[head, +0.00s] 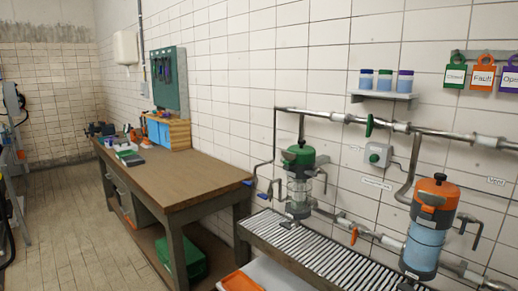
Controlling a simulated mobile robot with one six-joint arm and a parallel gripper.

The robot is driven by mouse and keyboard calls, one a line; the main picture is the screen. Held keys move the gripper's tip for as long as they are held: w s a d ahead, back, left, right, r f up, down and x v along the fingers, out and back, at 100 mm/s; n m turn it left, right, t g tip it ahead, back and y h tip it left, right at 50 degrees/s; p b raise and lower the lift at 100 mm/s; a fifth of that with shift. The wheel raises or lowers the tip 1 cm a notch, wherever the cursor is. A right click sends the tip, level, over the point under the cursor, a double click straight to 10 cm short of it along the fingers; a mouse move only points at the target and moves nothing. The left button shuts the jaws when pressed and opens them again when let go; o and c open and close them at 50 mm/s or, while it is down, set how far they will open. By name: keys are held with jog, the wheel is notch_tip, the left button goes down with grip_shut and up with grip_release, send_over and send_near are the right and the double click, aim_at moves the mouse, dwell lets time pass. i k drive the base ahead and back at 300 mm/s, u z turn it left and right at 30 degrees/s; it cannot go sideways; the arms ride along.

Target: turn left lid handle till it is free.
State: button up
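The left filter housing has a green lid (299,154) with a dark knob on top and a clear body (299,190) below. A dark bent handle (324,174) hangs at the right side of this lid. Another bent rod (259,172) with a blue grip is at its left side. Whether either is loose or tight cannot be told at this size. The right housing has an orange lid (436,190) and a blue-filled body (424,248), with a dark bent handle (471,230) at its right. My gripper is not in view.
A grated drain bench (310,250) runs below the housings. Steel pipes (345,117) with a green valve handle (369,126) pass above. A wooden workbench (175,181) stands left, near the housings. Free tiled floor (60,220) lies further left. An orange valve handle (353,236) sits between the housings.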

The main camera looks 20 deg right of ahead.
aim_at(287, 156)
jog(key=u, duration=0.45)
jog(key=i, duration=0.55)
jog(key=u, duration=0.75)
jog(key=i, duration=0.45)
jog(key=u, duration=0.2)
